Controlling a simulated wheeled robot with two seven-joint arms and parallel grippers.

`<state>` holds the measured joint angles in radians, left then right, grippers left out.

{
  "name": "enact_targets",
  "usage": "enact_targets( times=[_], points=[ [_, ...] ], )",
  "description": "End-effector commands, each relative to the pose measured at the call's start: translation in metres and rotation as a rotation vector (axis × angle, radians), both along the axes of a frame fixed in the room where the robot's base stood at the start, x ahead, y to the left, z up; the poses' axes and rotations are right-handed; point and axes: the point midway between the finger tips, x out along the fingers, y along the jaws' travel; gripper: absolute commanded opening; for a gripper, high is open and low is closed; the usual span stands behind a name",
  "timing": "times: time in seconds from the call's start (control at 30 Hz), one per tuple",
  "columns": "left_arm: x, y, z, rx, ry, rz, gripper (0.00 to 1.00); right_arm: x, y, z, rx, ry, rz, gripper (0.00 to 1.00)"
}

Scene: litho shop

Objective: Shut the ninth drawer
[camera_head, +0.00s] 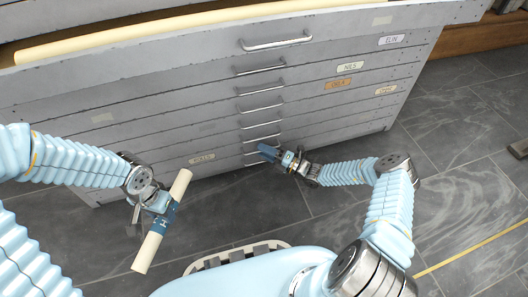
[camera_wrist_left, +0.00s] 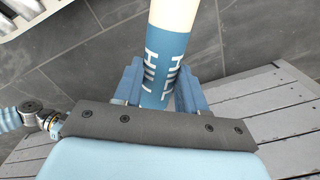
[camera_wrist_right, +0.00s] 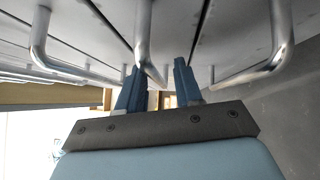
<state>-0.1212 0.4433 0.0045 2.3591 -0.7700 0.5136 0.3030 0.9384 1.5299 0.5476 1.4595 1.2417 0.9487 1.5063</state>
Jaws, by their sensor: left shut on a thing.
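A grey drawer cabinet (camera_head: 130,125) has a stack of drawers with metal bar handles. The topmost visible drawer (camera_head: 170,62) stands pulled out and its inside shows; I cannot tell which number it is. The lower drawers look closed. My right gripper (camera_head: 268,152) is at the lowest visible handles; in the right wrist view its fingers (camera_wrist_right: 157,88) are apart, with a handle bar (camera_wrist_right: 143,35) close to them. I cannot tell whether they touch it. My left gripper (camera_head: 160,205) is shut on a cream roll (camera_head: 180,184) with a blue lettered band (camera_wrist_left: 168,62).
A long cream roll (camera_head: 150,33) lies in the open drawer. Name labels (camera_head: 350,67) mark some drawer fronts. A wooden piece (camera_head: 480,38) stands beyond the cabinet.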

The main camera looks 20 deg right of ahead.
Motion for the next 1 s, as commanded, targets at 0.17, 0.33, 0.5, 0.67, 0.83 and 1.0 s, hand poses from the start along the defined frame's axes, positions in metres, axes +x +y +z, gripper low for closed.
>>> enact_targets(
  times=[0.17, 0.33, 0.5, 0.67, 0.83, 1.0],
  points=[
    [0.000, 0.000, 0.001, 0.000, 0.000, 0.000, 0.10, -0.002, -0.001, 0.000, 0.000, 0.000, 0.001, 0.35],
    [0.000, 0.000, 0.003, 0.000, 0.000, 0.000, 0.10, -0.015, -0.016, -0.002, -0.001, 0.000, 0.000, 0.35],
    [0.000, 0.000, 0.007, 0.000, 0.000, 0.000, 0.10, -0.041, -0.045, -0.007, -0.002, 0.002, 0.000, 0.35],
    [0.000, 0.000, 0.009, 0.000, 0.000, 0.000, 0.10, -0.063, -0.069, -0.012, -0.001, 0.001, 0.000, 0.35],
    [0.000, 0.000, 0.010, 0.000, 0.000, 0.000, 0.10, -0.077, -0.084, -0.015, 0.000, 0.000, 0.001, 0.35],
    [0.000, 0.000, 0.010, 0.000, 0.000, 0.000, 0.10, -0.081, -0.087, -0.016, 0.001, 0.000, 0.001, 0.35]
  ],
)
